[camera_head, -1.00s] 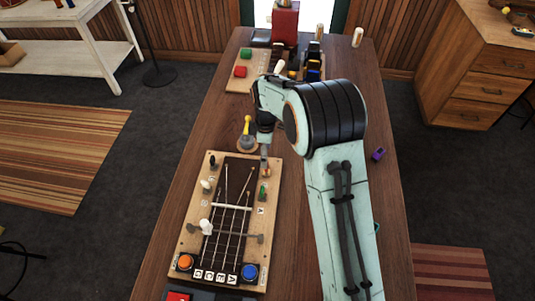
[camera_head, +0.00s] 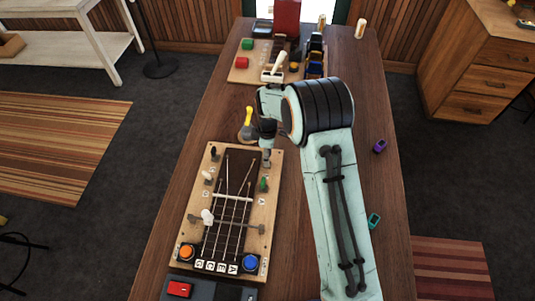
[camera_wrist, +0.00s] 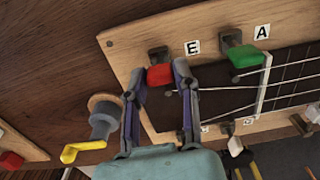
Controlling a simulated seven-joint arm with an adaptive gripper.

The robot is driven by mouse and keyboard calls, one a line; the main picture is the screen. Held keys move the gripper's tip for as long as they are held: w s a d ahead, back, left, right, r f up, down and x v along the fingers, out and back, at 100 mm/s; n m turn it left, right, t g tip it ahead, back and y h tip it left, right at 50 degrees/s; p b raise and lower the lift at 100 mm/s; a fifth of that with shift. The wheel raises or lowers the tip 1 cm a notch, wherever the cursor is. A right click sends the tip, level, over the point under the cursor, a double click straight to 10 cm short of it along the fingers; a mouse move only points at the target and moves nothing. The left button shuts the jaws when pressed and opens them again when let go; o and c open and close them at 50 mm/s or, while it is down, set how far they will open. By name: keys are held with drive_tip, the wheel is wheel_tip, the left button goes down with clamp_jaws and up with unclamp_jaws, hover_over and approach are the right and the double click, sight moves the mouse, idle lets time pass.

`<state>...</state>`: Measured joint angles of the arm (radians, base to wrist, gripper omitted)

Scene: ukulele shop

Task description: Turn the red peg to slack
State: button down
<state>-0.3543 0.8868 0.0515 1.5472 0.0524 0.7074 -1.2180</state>
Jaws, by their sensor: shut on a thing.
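The red peg (camera_wrist: 160,74) sits on a dark post at the edge of the wooden board, beside the letter E. My gripper (camera_wrist: 157,82) is shut on it, one finger on each side, in the wrist view. In the head view my gripper (camera_head: 267,158) is at the board's upper right corner and hides the red peg. The green peg (camera_wrist: 243,55), beside the letter A, is to the right, apart from the fingers; it also shows in the head view (camera_head: 264,185). The stringed board (camera_head: 273,212) lies flat on the bench, with black and white pegs on its left side.
A grey crank with a yellow handle (camera_wrist: 84,149) stands close to my left finger; it also shows in the head view (camera_head: 247,125). An orange button (camera_head: 187,251) and a blue button (camera_head: 251,262) sit at the board's near end. A purple item (camera_head: 380,146) lies right of my arm.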

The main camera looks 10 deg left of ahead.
drive_tip(key=shift+m, duration=0.4)
drive_tip(key=m, duration=1.5)
drive_tip(key=shift+m, duration=0.4)
drive_tip(key=m, duration=0.5)
drive_tip(key=shift+f, duration=0.1)
drive_tip(key=shift+m, duration=0.3)
drive_tip(key=c, duration=0.8)
unclamp_jaws()
drive_tip(key=shift+c, duration=0.2)
